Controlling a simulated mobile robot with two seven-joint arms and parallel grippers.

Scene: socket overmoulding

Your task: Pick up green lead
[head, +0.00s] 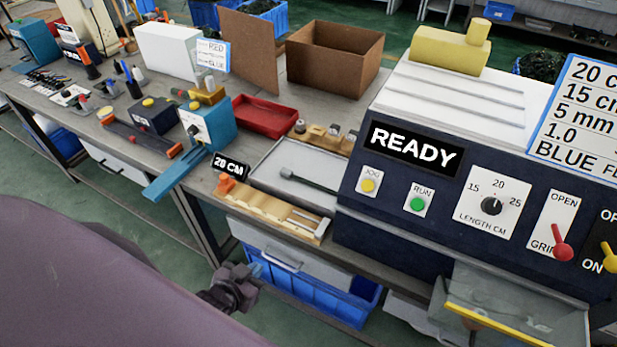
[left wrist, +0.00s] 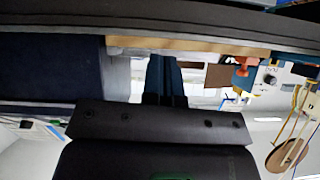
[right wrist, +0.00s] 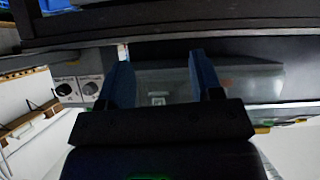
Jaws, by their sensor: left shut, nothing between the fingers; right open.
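A dark greenish lead (head: 308,181) lies in the pale metal tray (head: 265,170) left of the READY machine; whether it is the green lead I cannot tell for sure. My left gripper (head: 232,290) is low in front of the bench, below the wooden rack and apart from the lead. In the left wrist view its blue fingers (left wrist: 165,75) are together with nothing between them. No lead shows clearly in either wrist view.
The machine (head: 400,210) with knob and levers fills the bench's right side. A wooden rack (head: 265,208) sits at the front edge by a 20 CM sign (head: 231,164). A red tray (head: 265,116), a blue press (head: 205,125) and a brown box (head: 335,57) stand behind and left.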

